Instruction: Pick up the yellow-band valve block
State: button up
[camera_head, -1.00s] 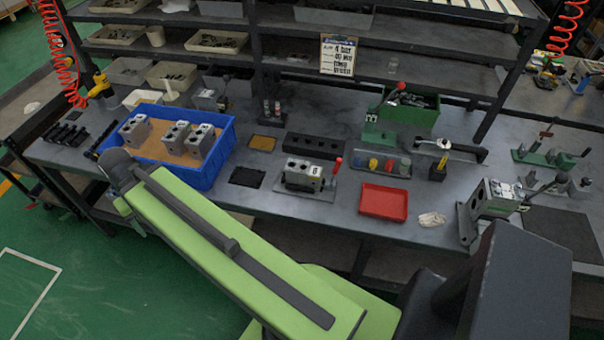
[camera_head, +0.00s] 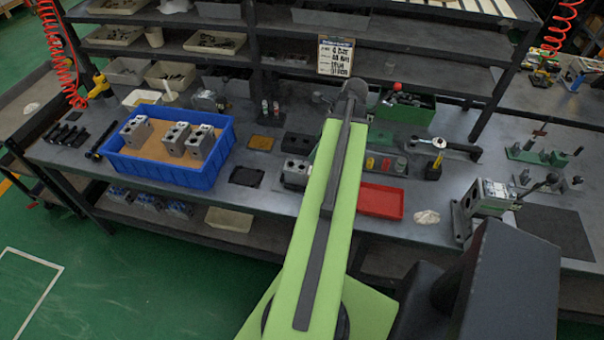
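Several grey metal valve blocks show, and I cannot make out a yellow band on any. Three stand in the blue crate: a left block (camera_head: 135,131), a middle block (camera_head: 176,139) and a right block (camera_head: 200,143). Another block (camera_head: 295,172) sits on the bench left of my arm, which partly covers it. A further block (camera_head: 483,198) sits in a fixture at the right. My green arm stretches across the bench, its dark far joint above the back of the bench. My gripper is not visible.
The blue crate (camera_head: 165,173) stands at the bench's left. A red tray (camera_head: 381,201) lies right of my arm, partly covered by it. A green bin (camera_head: 405,107) is behind. Bluish blocks (camera_head: 147,201) lie on the lower shelf. Shelving rises at the back.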

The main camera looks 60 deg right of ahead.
aim_at(303, 164)
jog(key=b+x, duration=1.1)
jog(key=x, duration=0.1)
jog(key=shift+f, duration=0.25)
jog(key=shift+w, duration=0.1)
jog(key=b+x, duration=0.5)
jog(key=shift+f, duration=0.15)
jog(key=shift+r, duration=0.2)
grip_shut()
